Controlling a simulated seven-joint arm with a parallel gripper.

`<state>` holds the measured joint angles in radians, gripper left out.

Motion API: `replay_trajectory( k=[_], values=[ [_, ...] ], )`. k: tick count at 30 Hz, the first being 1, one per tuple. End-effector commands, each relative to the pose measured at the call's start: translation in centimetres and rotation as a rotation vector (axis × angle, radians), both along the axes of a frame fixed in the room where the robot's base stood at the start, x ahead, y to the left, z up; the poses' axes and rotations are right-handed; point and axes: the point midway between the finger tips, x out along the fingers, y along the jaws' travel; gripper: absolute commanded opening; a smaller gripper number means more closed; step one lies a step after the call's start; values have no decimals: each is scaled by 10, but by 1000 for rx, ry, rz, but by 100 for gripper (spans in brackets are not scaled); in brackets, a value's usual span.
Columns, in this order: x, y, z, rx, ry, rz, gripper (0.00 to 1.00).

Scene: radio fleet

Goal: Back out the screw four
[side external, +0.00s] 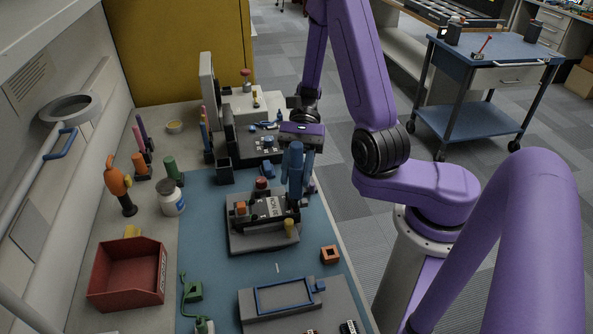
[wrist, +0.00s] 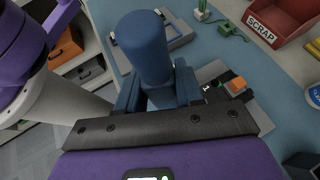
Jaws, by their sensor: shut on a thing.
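My gripper (wrist: 159,92) is shut on a thick blue tool (wrist: 145,45), which looks like a screwdriver. In the side external view the blue tool (side external: 294,163) stands about upright over the right end of a black radio (side external: 268,210). The radio lies in a grey fixture (side external: 245,243) on the blue mat. The tool's lower tip is hidden, so I cannot tell whether it touches a screw. Screw four cannot be made out. In the wrist view the radio is mostly hidden behind the tool and fingers; an orange block (wrist: 237,84) shows at its side.
A red scrap bin (side external: 128,273) is at the left; it shows in the wrist view (wrist: 281,20). A grey tray with a blue frame (side external: 287,296) lies in front, beside an orange square part (side external: 329,254). A yellow peg (side external: 289,228) stands at the radio's near right corner.

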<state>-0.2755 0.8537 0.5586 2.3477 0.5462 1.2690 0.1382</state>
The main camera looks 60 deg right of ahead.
Motion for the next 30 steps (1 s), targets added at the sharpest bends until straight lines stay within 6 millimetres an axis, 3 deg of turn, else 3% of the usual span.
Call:
replay_trajectory(
  k=[30],
  values=[
    [0, 0, -6, 0, -1, 0, 0]
  ],
)
